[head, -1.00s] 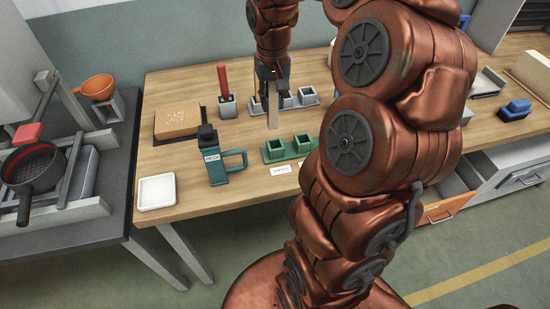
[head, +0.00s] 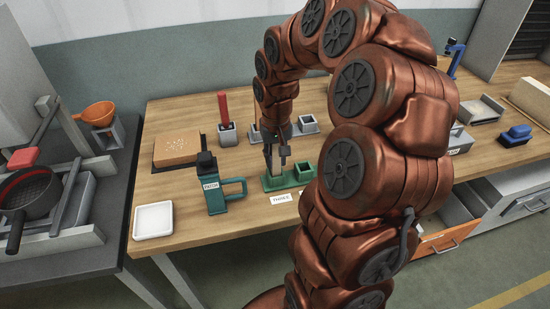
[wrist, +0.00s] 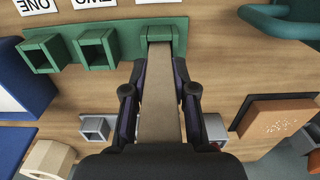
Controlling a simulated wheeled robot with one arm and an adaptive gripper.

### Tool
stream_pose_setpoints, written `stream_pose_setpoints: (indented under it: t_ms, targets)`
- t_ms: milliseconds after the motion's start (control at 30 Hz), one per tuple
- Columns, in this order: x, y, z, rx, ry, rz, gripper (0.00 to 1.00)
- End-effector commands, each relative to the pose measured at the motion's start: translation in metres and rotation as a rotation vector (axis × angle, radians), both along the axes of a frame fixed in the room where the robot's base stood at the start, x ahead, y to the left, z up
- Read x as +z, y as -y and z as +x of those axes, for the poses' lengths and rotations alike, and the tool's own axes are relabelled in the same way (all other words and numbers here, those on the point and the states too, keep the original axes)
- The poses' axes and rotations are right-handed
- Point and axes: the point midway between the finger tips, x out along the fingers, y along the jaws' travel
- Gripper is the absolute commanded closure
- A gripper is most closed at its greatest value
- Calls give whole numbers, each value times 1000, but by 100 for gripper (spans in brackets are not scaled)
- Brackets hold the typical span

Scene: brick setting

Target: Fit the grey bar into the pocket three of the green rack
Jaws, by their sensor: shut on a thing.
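My gripper (wrist: 158,85) is shut on the grey bar (wrist: 160,105), which looks brownish-grey in the wrist view. The bar points away from the wrist, and its far end meets the end pocket (wrist: 163,31) of the green rack (wrist: 128,48). How deep it sits there I cannot tell. Two other pockets in the wrist view are open and empty. In the head view my gripper (head: 277,152) is over the left end of the green rack (head: 273,184), above the THREE label (head: 282,199). My arm hides the rack's right end.
A teal mug-like holder (head: 213,186) stands close left of the rack. Grey holders (head: 308,124) stand behind.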

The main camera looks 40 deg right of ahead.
Motion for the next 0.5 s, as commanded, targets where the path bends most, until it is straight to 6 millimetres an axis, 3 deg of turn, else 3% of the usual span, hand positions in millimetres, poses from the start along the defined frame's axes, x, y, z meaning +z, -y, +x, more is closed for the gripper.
stream_pose_setpoints:
  t_ms: [100,133,300,367,500]
  targets:
    - [1,0,1,0,3,-1,100]
    - [1,0,1,0,3,-1,73]
    - [1,0,1,0,3,0,55]
    - [1,0,1,0,3,0,49]
    - [1,0,1,0,3,0,49]
